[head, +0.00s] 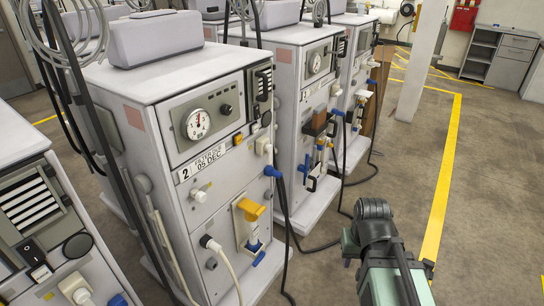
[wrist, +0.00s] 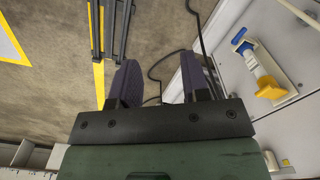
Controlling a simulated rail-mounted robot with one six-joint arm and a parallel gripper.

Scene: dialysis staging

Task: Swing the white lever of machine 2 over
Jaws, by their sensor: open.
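Machine 2 (head: 215,215) is a white cabinet with a "2" label and a round gauge, at centre left in the head view. A small white knob-like part (head: 199,196) sits below its label; I cannot tell whether this is the white lever. Lower on the front, a pale plate carries a yellow handle (head: 250,210) and blue fittings. A similar plate (wrist: 285,82) with a yellow handle and blue end shows at right in the wrist view; I cannot tell which machine it is on. My gripper (wrist: 158,82) is open, its two dark fingers apart and empty, clear of that plate.
More machines (head: 300,130) stand in a row behind machine 2, and another (head: 40,220) is at near left. A white hose (head: 228,262) and dark cables (head: 320,245) hang and lie by the fronts. The floor (head: 490,210) at right, with a yellow line (head: 440,190), is open.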

